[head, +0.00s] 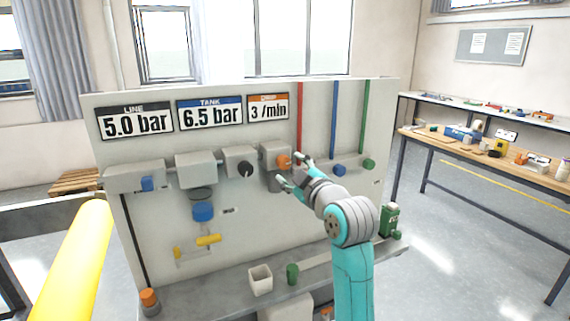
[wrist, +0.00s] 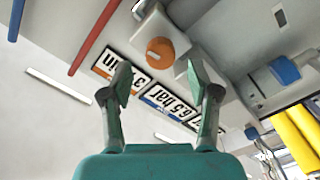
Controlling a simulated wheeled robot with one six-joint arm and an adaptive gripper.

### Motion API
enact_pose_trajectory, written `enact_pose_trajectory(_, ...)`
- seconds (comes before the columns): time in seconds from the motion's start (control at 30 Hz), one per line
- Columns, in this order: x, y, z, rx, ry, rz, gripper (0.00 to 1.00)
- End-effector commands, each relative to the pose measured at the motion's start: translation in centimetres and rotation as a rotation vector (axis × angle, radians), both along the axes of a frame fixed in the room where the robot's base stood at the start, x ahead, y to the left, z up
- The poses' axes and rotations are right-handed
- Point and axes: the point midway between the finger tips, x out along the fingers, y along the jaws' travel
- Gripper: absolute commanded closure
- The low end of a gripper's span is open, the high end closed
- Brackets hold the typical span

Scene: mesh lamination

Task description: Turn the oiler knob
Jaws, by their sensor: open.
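The orange oiler knob (head: 284,162) sits on a grey box-shaped unit (head: 270,152) on the upright panel, below the orange-labelled display reading 3 /min (head: 268,112). My gripper (head: 292,172) is open, its two fingers spread close to the knob on its right side. In the wrist view, the knob (wrist: 160,52) shows as a round orange cap beyond the fingertips, between them in the picture. The gripper (wrist: 158,78) holds nothing. I cannot tell for certain how far the fingertips are from the knob; no contact shows.
Red, blue and green pipes run down at right.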

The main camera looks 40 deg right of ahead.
Motion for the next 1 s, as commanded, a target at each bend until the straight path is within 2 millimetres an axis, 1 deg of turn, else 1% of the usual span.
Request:
enact_pose_trajectory(0.03,0.9,-0.2,0.0,0.001,0.002,0.001,0.39)
enact_pose_trajectory(0.1,2.0,-0.5,0.0,0.0,0.001,0.001,0.39)
enact_pose_trajectory(0.3,4.0,-1.1,0.0,0.0,0.001,0.001,0.39)
enact_pose_trajectory(0.43,4.6,-1.3,0.0,0.0,0.0,0.0,0.39)
enact_pose_trajectory(0.7,4.7,-1.3,0.0,0.0,0.0,0.0,0.39)
enact_pose_trajectory(0.73,4.7,-1.3,0.0,0.0,0.0,0.0,0.44)
enact_pose_trajectory(0.77,4.7,-1.3,0.0,0.0,0.0,0.0,0.52)
enact_pose_trajectory(0.8,4.7,-1.3,0.0,0.0,0.0,0.0,0.62)
enact_pose_trajectory(0.87,4.7,-1.3,0.0,0.0,0.0,0.0,0.77)
enact_pose_trajectory(0.9,4.7,-1.3,0.0,0.0,0.0,0.0,0.87)
enact_pose_trajectory(0.93,4.7,-1.3,0.0,0.0,0.0,0.0,0.94)
enact_pose_trajectory(0.97,4.7,-1.3,0.0,0.0,0.0,0.0,1.0)
enact_pose_trajectory(1.0,4.7,-1.3,0.0,0.0,0.0,0.0,1.0)
